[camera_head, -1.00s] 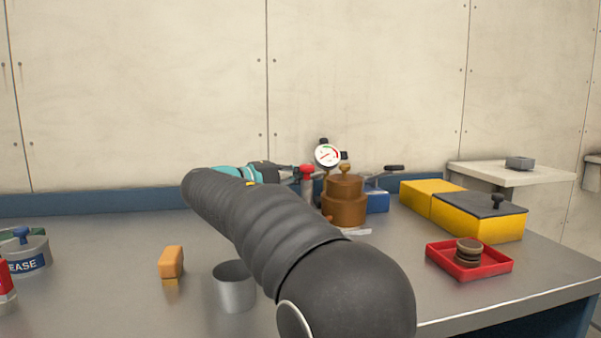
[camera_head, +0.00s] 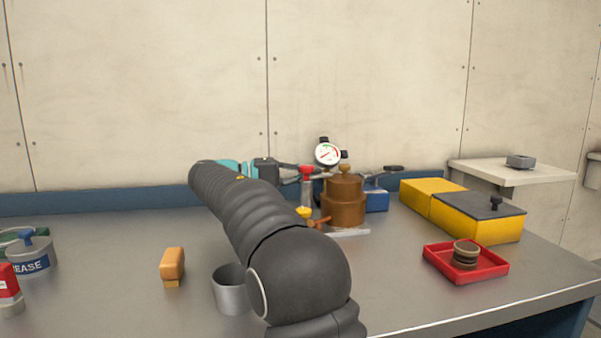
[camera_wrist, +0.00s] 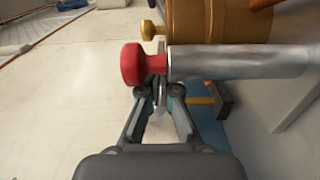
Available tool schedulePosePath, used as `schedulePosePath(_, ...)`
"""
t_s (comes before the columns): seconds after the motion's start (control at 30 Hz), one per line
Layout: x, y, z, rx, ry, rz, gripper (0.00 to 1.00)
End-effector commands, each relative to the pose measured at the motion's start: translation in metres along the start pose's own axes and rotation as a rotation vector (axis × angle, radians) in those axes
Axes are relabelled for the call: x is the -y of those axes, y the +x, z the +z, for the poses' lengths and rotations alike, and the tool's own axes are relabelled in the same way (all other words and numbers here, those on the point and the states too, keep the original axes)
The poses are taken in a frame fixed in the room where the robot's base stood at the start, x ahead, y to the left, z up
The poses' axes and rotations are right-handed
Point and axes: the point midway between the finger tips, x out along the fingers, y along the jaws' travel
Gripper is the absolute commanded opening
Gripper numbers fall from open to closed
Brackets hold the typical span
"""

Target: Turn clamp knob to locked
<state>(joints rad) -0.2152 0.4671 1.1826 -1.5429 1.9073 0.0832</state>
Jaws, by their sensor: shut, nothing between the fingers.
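A red knob (camera_head: 306,169) tops an upright silver post (camera_head: 307,190) beside a brown-bronze cylinder (camera_head: 344,204). In the wrist view the red knob (camera_wrist: 133,64) and its silver shaft (camera_wrist: 235,62) lie sideways across the top, in front of my fingertips. My gripper (camera_wrist: 158,88) is shut and empty, its tips close to the knob's neck and partly hidden by it; I cannot tell whether they touch. In the head view my gripper (camera_head: 287,172) is at the left of the red knob. I cannot tell the knob's lock setting.
A dial gauge (camera_head: 327,153) stands behind the cylinder. A yellow knob (camera_head: 304,212) sits low in front of the post. A grey cup (camera_head: 230,290) and an orange block (camera_head: 172,265) stand near my arm. A red tray (camera_head: 490,267) and yellow boxes (camera_head: 425,197) are at right.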

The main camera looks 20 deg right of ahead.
Motion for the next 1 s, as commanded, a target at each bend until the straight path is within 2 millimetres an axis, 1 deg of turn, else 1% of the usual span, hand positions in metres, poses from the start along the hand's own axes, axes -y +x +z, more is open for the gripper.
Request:
schedulePosePath(0.17, 0.000, 0.003, -0.003, 0.025, 0.001, 0.000, 0.00)
schedulePosePath(0.8, 0.000, 0.002, -0.004, 0.025, 0.001, 0.000, 0.00)
schedulePosePath(0.93, 0.000, -0.002, -0.001, 0.004, 0.001, 0.000, 0.00)
schedulePosePath(1.0, 0.001, -0.007, 0.002, -0.021, 0.000, 0.000, 0.00)
